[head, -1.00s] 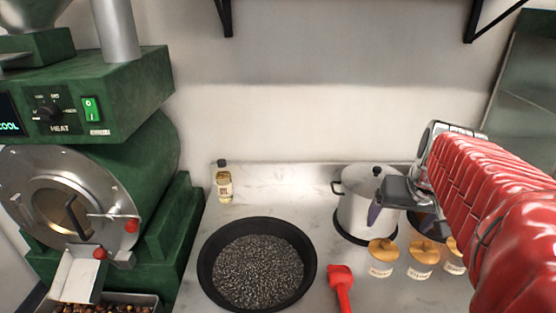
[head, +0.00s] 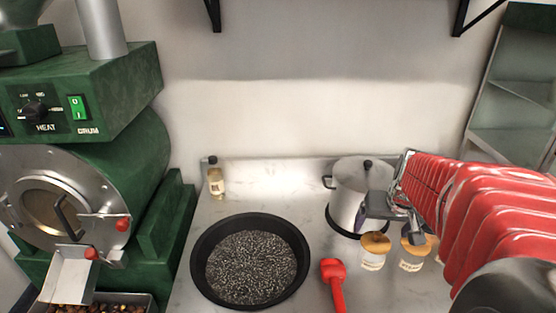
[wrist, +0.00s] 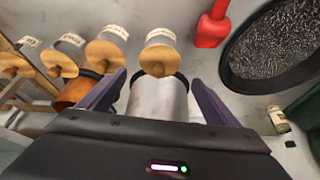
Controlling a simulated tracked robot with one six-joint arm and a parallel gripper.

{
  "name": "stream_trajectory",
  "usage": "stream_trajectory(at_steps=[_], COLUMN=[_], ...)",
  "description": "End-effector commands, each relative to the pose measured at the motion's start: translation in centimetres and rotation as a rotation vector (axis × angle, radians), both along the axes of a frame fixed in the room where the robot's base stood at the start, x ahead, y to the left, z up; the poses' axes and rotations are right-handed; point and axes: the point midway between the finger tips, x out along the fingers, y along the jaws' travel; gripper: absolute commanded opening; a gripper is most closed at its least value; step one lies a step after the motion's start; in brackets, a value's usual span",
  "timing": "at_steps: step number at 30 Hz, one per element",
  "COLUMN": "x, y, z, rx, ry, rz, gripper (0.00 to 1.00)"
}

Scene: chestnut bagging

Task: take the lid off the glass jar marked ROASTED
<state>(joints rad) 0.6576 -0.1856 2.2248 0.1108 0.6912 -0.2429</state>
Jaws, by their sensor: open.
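Several glass jars with round wooden lids stand in a row on the counter. The leftmost jar (head: 373,262) and the one beside it (head: 411,263) show in the head view, lids on; my arm partly covers those further right. In the wrist view the row runs along the top, with one lidded jar (wrist: 159,58) just beyond the fingertips and another (wrist: 105,52) to its left. The labels are too small to read, so I cannot tell which is ROASTED. My gripper (head: 388,224) is open and empty above and behind the row; its purple fingers (wrist: 158,84) spread apart.
A steel pot (head: 352,200) stands close behind the jars, beneath my gripper. A red scoop (head: 334,280) and a dark round pan (head: 198,265) lie to the left. A small bottle (head: 216,178) stands by the wall. A green roaster (head: 120,165) fills the left.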

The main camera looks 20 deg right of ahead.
Motion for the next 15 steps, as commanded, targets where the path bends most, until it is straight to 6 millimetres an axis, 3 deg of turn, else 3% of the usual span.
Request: stream_trajectory(at_steps=[15], x=[0.34], y=[-0.15], z=[-0.93], rx=[0.001], ry=[0.001], rz=[0.002], gripper=[0.84])
